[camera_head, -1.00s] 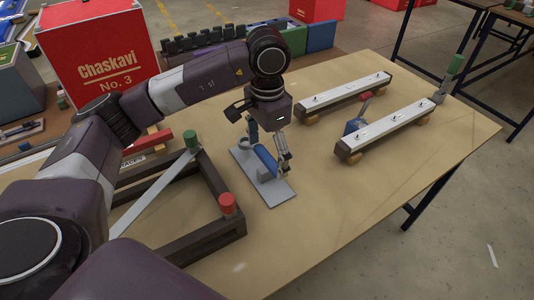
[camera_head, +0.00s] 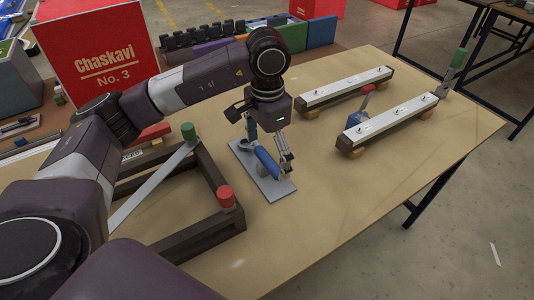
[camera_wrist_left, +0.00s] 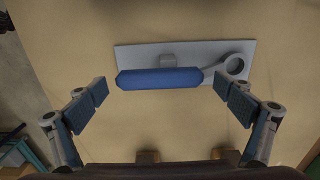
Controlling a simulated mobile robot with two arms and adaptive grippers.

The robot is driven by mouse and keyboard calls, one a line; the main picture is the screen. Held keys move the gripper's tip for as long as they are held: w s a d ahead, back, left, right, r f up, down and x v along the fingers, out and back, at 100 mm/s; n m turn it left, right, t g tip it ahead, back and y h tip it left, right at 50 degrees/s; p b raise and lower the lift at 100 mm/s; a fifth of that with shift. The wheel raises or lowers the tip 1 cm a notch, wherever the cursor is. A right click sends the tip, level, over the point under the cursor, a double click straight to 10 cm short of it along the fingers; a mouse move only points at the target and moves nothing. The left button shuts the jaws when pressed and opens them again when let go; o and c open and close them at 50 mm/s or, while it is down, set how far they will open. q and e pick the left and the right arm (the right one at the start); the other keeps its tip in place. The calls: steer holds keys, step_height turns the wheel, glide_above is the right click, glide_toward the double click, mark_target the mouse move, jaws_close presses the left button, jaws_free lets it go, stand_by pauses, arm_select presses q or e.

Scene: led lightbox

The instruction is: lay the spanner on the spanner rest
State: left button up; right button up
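The spanner (camera_head: 267,163) has a blue handle and a grey ring end. It lies along the flat grey spanner rest (camera_head: 281,191) on the table. In the left wrist view, the spanner (camera_wrist_left: 160,78) lies across the rest (camera_wrist_left: 130,53), with the ring at the right. A small grey block shows beside the handle. My left gripper (camera_head: 270,156) is above the rest, fingers spread to either side of the handle. In the wrist view my left gripper (camera_wrist_left: 163,92) is open with nothing clamped between its pads. My right gripper is not in view.
A dark frame (camera_head: 190,243) with green and red caps and a slanting strip stands at left. Two beams with white strips (camera_head: 345,88) (camera_head: 390,120) lie to the right, a red and blue tool between them. Bins and a red box (camera_head: 100,60) stand behind. The near-right table is clear.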

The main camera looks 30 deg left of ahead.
arm_select(q)
steer(key=shift+r, duration=4)
